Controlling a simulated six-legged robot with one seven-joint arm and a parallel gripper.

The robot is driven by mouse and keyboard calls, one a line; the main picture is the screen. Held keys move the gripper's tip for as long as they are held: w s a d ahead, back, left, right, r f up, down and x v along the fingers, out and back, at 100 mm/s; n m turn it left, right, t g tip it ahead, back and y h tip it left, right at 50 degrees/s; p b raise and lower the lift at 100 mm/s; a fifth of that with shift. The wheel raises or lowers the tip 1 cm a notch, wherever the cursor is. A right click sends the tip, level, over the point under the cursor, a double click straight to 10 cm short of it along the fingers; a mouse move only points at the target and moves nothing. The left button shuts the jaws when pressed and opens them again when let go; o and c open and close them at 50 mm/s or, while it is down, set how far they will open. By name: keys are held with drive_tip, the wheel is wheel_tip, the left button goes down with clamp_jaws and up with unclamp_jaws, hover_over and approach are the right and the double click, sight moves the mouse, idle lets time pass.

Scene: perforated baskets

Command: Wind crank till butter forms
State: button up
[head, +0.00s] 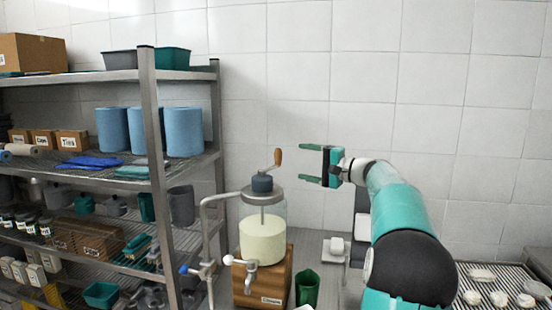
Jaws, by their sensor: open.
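A butter churn stands at the middle bottom in the head view. Its glass jar (264,238) holds pale cream-coloured stuff and sits on a wooden block (262,279). A dark lid (262,185) caps the jar, and a crank (276,163) with an upright brown wooden knob rises above it. My gripper (311,163) is open and empty, to the right of the crank knob. Its two teal fingers point left toward the knob, and I see a gap between them and it. Whether the contents are cream or butter I cannot tell.
A metal rack (158,180) with bins, blue rolls and boxes fills the left side. A pipe with taps (208,230) stands close left of the churn. A green cup (307,287) stands right of the block. A ridged tray (500,280) with pale lumps lies at right.

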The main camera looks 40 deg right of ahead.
drive_tip(key=x, duration=1.2)
drive_tip(key=shift+w+f, duration=0.2)
drive_tip(key=shift+w, duration=0.1)
drive_tip(key=shift+d, duration=0.1)
drive_tip(key=c, duration=1.4)
drive_tip(key=shift+d, duration=0.1)
